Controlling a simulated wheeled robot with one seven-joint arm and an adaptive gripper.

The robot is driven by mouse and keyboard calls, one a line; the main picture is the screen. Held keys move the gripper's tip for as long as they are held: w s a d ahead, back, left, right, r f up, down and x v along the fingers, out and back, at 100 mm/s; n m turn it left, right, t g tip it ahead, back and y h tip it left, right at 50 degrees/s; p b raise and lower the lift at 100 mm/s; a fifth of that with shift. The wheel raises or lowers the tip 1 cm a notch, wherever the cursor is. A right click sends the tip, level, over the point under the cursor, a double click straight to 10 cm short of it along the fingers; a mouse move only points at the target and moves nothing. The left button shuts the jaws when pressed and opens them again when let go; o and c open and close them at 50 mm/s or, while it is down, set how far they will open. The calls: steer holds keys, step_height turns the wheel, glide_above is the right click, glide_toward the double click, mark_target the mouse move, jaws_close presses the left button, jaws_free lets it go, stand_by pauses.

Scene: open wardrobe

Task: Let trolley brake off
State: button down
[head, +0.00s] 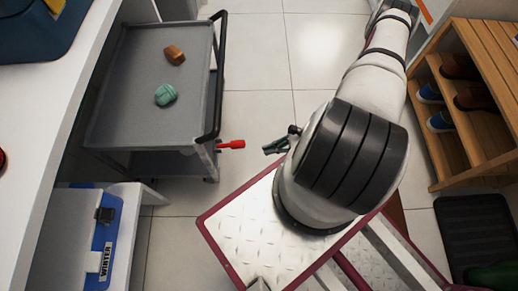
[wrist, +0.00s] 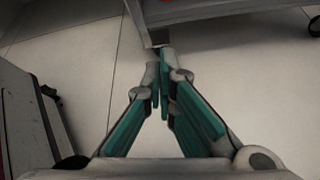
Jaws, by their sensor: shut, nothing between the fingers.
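The grey trolley (head: 125,100) stands at the left in the head view, with a dark push handle (head: 217,85) along its right side. A red brake lever (head: 232,144) sticks out to the right from the trolley's near right corner. My gripper (head: 268,149) is to the right of the lever, its teal fingers pointing left, with a clear gap between them. The fingers are shut and empty; they also show closed together in the wrist view (wrist: 161,80).
A brown piece (head: 174,54) and a green piece (head: 166,95) lie on the trolley top. A white counter (head: 50,125) runs along the left. A wooden shoe rack (head: 475,110) stands at the right. Tiled floor (head: 260,105) is free between trolley and arm.

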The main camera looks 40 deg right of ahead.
mark_target(232, 145)
steer(key=w+a+b, duration=0.3)
steer(key=w+a, duration=0.2)
steer(key=a, duration=0.1)
steer(key=shift+a+f+b, duration=0.2)
steer(key=shift+a+b, duration=0.15)
steer(key=shift+b, duration=0.05)
steer(key=shift+d+r, duration=0.1)
steer(key=shift+r, duration=0.05)
